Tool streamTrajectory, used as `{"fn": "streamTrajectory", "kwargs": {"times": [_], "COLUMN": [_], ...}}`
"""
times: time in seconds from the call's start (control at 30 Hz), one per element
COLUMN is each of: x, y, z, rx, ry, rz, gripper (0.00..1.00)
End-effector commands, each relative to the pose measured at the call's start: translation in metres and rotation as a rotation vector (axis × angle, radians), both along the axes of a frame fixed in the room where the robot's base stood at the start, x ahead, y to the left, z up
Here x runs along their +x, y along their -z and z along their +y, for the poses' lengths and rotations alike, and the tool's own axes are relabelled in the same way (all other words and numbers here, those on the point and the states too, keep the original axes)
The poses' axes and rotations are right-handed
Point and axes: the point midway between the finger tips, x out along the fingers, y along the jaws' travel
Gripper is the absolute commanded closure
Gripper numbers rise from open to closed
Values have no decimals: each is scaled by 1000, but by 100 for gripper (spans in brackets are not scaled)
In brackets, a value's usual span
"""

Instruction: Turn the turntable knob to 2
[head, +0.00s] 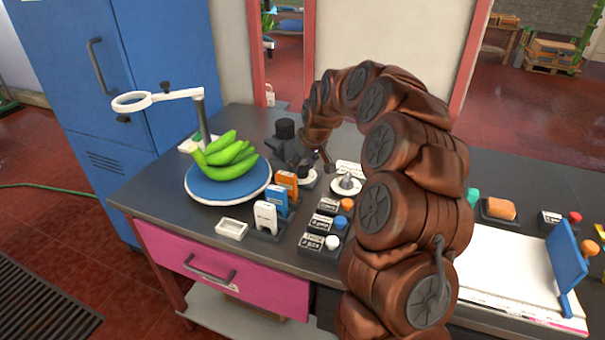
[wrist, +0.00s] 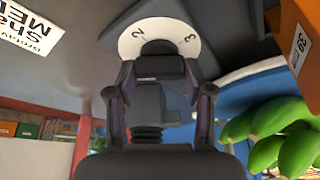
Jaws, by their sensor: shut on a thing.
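The knob (wrist: 158,48) is dark and stands on a round white dial (wrist: 158,28) in the wrist view. The figures 2 and 3 show on the dial, on either side of the knob. My gripper (wrist: 160,75) is shut on the knob, with a finger on each side. The gripper hides much of the knob, so I cannot tell exactly where it points. In the head view my gripper (head: 306,160) is low over the bench, right of the blue turntable (head: 205,193), which bears a bunch of green bananas (head: 228,158).
Orange, blue and white labelled blocks (head: 265,216) stand close in front of the dial. A second white dial (head: 346,186) is to its right. Several button boxes (head: 322,240) are nearer the bench's front.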

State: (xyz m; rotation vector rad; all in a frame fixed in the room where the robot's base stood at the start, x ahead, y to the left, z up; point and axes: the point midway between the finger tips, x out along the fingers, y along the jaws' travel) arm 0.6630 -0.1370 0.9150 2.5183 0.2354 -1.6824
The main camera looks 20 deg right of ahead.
Motion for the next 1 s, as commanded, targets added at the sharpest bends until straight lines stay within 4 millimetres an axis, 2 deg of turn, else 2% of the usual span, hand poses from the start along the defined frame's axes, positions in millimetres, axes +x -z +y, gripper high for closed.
{"fn": "streamTrajectory", "kwargs": {"times": [0.03, 0.6, 1.0], "x": [-1, 1, 2], "y": [6, 4, 1], "z": [-1, 1, 2], "rx": [-4, -3, 1], "ry": [44, 584, 868], "rz": [1, -2, -5], "gripper": [83, 83, 83]}}
